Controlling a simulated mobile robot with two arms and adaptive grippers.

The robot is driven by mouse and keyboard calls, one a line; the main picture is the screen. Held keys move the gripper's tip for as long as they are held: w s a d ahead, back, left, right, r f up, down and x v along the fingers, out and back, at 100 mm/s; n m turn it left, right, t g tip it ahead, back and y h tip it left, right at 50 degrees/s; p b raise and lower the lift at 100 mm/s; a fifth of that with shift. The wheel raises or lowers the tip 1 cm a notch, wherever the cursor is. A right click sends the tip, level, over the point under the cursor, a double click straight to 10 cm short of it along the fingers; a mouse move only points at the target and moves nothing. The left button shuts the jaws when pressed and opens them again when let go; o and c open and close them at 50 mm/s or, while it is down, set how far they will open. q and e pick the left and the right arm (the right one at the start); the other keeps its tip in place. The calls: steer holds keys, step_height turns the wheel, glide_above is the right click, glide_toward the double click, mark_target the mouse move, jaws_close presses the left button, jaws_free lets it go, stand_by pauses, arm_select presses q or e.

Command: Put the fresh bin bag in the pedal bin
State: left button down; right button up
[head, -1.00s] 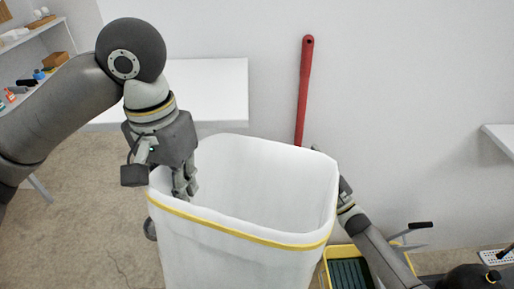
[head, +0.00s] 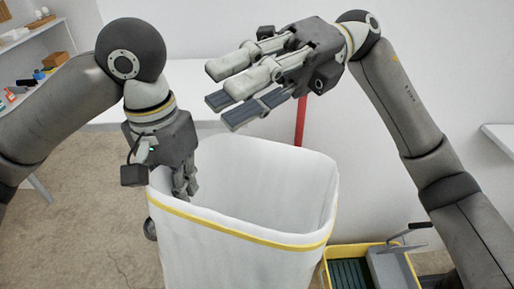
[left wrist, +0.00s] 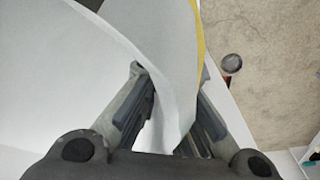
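The white bin bag (head: 235,205), with a yellow band, stands wide open in the middle of the head view. The pedal bin cannot be told apart from it; a dark round part (head: 150,228) shows at its lower left. My left gripper (head: 184,190) is at the left rim, pointing down. In the left wrist view its fingers (left wrist: 172,85) straddle the white rim, which fills the gap between them; it looks shut on the bag. My right gripper (head: 228,92) is raised above the far side of the opening, fingers apart, empty, pointing left.
A white table (head: 110,118) stands behind at the left, with a shelf of small items (head: 40,55) beyond. A red handle (head: 300,122) leans on the back wall. A yellow bucket (head: 335,250) with a grey-green insert is close at the bag's right.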

mark_target(211, 229)
steer(key=s+d+f+n+t+h, duration=0.1)
steer(key=s+f+t+h, duration=0.2)
steer(key=s+t+h, duration=0.5)
steer(key=shift+t, duration=0.6)
steer(key=x, duration=1.1)
steer(key=shift+w+f, duration=0.25)
steer(key=shift+f, duration=0.1)
steer(key=shift+c, duration=0.3)
jaws_close()
arm_select(q)
steer(key=c, duration=1.6)
jaws_free()
steer(key=shift+o, duration=0.2)
